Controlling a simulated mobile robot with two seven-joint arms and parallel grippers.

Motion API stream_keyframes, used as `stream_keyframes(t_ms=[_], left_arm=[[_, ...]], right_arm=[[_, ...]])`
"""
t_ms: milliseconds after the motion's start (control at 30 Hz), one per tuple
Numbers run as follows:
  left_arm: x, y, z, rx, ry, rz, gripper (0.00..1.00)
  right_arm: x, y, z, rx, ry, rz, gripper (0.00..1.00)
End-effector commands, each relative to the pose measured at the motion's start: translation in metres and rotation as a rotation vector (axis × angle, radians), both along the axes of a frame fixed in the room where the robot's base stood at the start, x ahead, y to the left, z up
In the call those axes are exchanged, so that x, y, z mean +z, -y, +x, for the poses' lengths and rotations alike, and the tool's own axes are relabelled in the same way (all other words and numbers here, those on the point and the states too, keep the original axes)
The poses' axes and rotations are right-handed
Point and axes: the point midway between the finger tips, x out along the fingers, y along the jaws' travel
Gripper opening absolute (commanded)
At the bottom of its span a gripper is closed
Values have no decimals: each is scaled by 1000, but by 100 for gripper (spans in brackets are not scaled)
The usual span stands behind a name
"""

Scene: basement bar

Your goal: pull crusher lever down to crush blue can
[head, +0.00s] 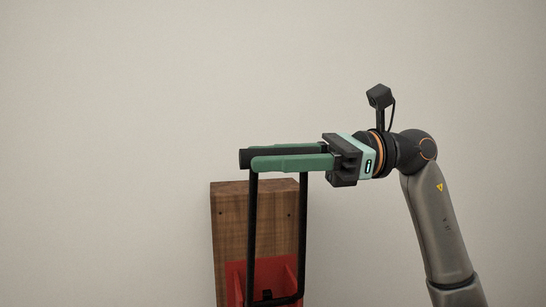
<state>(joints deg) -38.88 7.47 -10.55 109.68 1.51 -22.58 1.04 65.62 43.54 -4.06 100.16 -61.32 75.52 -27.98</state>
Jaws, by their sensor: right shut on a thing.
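The can crusher's black lever (252,215) stands raised in front of a brown wooden board (230,222) on the wall. Its black handle end (244,159) shows at the top, between the green fingers. My right gripper (278,156) reaches in from the right with its fingers level, above the board's top edge, and is shut on the lever's handle. A red crusher body (237,272) is partly in view on the lower board. The blue can does not show. My left gripper is not in view.
A plain beige wall (110,130) fills the background. The space left of the crusher and above it is clear. The bottom of the crusher is cut off by the picture's lower edge.

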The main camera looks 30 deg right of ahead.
Motion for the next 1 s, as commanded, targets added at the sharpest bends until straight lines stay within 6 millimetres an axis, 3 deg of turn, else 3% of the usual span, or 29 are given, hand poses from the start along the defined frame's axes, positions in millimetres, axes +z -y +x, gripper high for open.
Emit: stream_keyframes(t_ms=[133, 1000], left_arm=[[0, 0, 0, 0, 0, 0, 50], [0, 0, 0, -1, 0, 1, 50]], right_arm=[[0, 0, 0, -1, 0, 0, 0], [0, 0, 0, -1, 1, 0, 0]])
